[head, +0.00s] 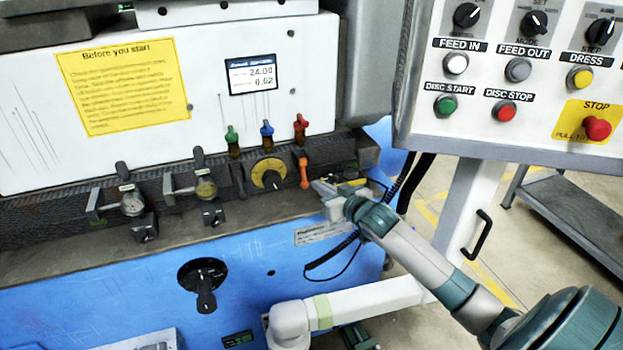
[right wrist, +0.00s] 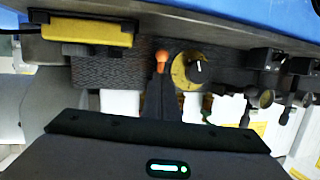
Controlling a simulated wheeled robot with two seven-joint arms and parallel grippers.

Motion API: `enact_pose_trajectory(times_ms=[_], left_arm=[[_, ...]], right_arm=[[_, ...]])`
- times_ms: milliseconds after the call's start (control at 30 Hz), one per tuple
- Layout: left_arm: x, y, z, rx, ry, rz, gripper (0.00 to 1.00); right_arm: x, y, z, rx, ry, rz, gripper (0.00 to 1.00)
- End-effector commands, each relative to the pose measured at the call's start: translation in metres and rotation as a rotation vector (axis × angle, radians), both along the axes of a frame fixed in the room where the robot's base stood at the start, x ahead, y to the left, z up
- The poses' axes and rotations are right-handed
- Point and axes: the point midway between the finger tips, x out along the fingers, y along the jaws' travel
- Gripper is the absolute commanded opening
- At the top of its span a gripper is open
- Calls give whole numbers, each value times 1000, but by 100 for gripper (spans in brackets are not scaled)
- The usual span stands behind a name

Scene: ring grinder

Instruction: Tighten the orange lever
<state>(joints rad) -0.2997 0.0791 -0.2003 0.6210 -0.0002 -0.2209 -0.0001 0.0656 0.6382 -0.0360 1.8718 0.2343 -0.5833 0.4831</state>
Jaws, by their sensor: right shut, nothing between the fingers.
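The orange lever (head: 304,171) hangs on the front of the grinder, just right of the round yellow dial (head: 268,174). In the right wrist view the picture is turned over; the orange lever's rounded end (right wrist: 162,54) points up, left of the yellow dial (right wrist: 188,70). My right gripper (head: 321,188) is shut and empty, close to the lower right of the lever. I cannot tell whether it touches the lever. In the right wrist view its dark body fills the bottom. My left gripper is not in view.
Green, blue and red-tipped valves (head: 266,130) stand above the dial. Small gauges (head: 132,204) sit to the left. A yellow block (right wrist: 88,30) is beside the lever. A control panel (head: 520,80) overhangs at upper right. A black cable (head: 335,262) loops below my gripper.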

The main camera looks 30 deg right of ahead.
Motion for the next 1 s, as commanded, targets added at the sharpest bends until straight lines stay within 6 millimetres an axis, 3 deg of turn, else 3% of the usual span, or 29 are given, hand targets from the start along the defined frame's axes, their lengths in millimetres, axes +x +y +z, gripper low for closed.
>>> enact_pose_trajectory(times_ms=[200,400,1000], left_arm=[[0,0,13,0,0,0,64],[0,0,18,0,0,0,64],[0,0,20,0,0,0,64]], right_arm=[[31,-1,-5,-1,0,-1,0],[46,-1,-11,-2,0,0,0],[53,-2,-16,1,-1,0,0]])
